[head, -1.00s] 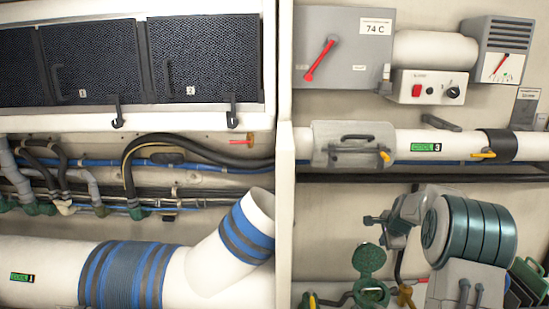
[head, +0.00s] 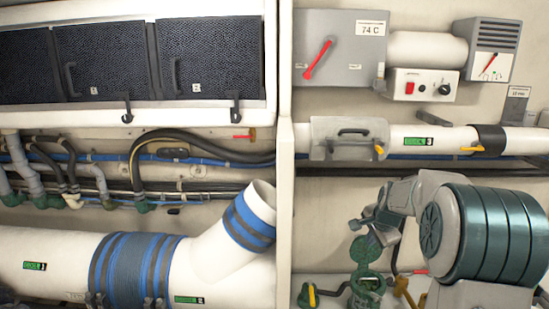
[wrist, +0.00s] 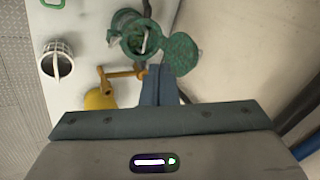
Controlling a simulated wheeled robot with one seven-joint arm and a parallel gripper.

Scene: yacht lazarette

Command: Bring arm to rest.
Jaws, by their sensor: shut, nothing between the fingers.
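My gripper (wrist: 162,72) is shut and empty in the wrist view, its bluish fingers together. They sit just below the hinged green lid (wrist: 181,54) of an open green strainer (wrist: 128,32); I cannot tell if they touch anything. In the head view my gripper (head: 359,222) is small, at the end of my teal and grey arm on the lower right. It hangs above the green lid (head: 366,252) and strainer body (head: 368,291). My arm's large ribbed joint hides part of the wall and equipment there.
A yellow handle (wrist: 101,94) and a strainer basket (wrist: 57,64) are near the gripper in the wrist view. In the head view, a white pipe (head: 455,138) runs above my arm. A wide hose (head: 130,268) lies lower left. A red-levered grey box (head: 335,45) is above.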

